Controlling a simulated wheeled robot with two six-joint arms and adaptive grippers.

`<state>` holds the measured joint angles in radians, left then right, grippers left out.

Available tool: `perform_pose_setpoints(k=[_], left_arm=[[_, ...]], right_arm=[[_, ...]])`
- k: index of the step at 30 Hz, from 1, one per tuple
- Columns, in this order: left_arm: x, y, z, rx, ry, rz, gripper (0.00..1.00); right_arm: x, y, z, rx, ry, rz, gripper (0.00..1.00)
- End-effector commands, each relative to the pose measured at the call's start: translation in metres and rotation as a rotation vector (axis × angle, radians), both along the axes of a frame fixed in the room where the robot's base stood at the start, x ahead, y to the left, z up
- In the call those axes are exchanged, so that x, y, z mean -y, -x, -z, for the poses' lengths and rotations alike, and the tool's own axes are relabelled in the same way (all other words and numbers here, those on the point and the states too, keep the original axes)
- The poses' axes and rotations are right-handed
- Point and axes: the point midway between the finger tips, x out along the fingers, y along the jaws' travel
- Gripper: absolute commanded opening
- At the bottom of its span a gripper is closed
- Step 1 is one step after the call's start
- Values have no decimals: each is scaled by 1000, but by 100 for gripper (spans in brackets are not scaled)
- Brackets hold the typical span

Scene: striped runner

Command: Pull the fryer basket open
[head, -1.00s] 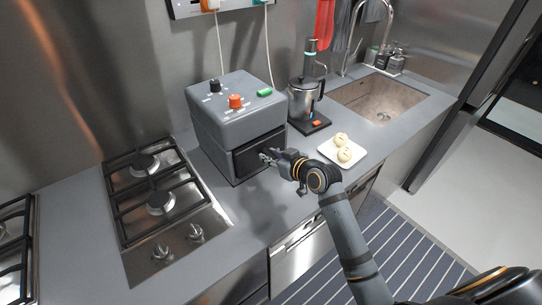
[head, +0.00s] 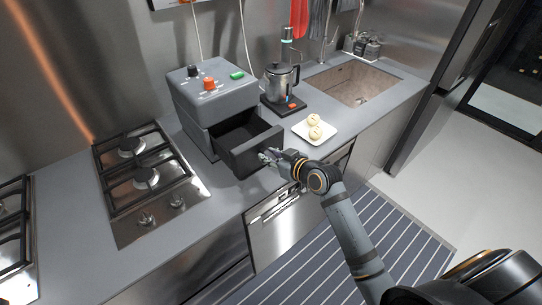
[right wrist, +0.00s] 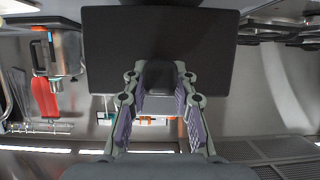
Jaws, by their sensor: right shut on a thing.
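The grey air fryer (head: 212,97) stands on the counter with knobs and a green button on top. Its dark fryer basket (head: 242,136) is slid well out of the front, and its empty inside shows from above. My right gripper (head: 266,156) is at the outer face of the basket and shut on its handle, which is mostly hidden by the fingers. In the right wrist view the basket's dark front panel (right wrist: 205,45) fills the upper middle, with the fingers (right wrist: 160,88) either side of a dark part. My left gripper is not in view.
A white plate (head: 301,131) with pale round buns sits right of the basket, fairly close. A metal kettle (head: 281,82) on a black base stands behind it. A gas hob (head: 147,178) lies to the left. A sink (head: 355,84) is at the back right.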

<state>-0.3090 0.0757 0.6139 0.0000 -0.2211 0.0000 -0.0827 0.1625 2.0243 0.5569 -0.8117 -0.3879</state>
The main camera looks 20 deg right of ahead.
Motion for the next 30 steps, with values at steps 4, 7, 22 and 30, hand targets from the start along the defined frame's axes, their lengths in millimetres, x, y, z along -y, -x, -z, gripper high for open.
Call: perform_pose_setpoints(k=[4,7,22,30], left_arm=[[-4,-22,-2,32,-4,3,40],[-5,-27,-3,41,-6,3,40],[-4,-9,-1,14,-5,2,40],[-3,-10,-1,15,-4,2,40]], right_arm=[[0,0,-1,3,-1,1,41],[0,0,-1,2,-1,0,49],[15,34,-13,1,10,-1,49],[26,62,-27,3,5,1,49]])
